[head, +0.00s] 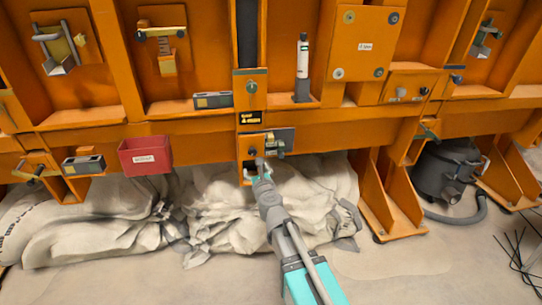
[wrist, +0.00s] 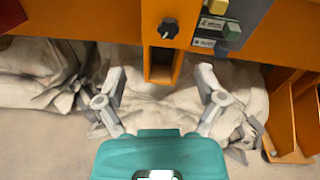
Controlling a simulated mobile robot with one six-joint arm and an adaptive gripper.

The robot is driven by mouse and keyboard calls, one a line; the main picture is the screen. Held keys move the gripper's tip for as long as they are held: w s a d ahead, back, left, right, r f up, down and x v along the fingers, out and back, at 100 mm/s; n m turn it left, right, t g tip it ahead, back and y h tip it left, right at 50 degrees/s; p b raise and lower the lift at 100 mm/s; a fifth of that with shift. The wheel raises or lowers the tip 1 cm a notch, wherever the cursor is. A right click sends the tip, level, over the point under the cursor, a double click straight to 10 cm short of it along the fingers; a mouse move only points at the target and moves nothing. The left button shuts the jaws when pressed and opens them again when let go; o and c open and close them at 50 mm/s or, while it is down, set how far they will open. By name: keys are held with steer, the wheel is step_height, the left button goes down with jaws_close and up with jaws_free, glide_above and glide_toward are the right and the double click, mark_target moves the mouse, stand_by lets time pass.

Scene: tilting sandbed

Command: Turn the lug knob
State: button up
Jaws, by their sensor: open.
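The dark lobed knob, which I take for the lug knob, (wrist: 168,28) sits on the orange bracket near the top middle of the wrist view. In the head view it shows small and dark (head: 252,152) on the bracket under the beam, just above my gripper. My gripper (wrist: 160,76) is open and empty, with its grey fingers spread wide to the left and right below the knob. In the head view my gripper (head: 260,173) is at the bracket's lower end. The gap between gripper and knob is hard to judge there.
Right of the knob is a grey panel with a yellowish block (wrist: 217,7) and a green block (wrist: 231,31). A red bin (head: 145,156) hangs to the left. Pale sacks (head: 110,215) lie below. An orange foot (head: 388,205) and a dark vacuum (head: 447,170) stand right.

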steer(key=s+a+r+n+g+y+p, duration=0.2)
steer(key=s+r+n+g+y+p, duration=0.3)
steer(key=r+n+p, duration=0.7)
steer(key=s+d+n+g+h+p, duration=0.2)
steer(key=s+d+n+g+p, duration=0.4)
steer(key=n+p, duration=0.6)
steer(key=shift+s+f+n+h+p, duration=0.25)
steer(key=shift+s+n+h+p, duration=0.1)
steer(key=shift+s+n, duration=0.4)
stand_by(0.6)
steer(key=s+d+r+n+g+h+p, duration=0.5)
steer(key=s+d+r+n+g+p, duration=0.1)
steer(key=s+d+p, duration=0.5)
steer(key=shift+s+d+r+g+h, duration=0.25)
steer(key=shift+d+g+h, duration=0.1)
steer(key=shift+d, duration=0.45)
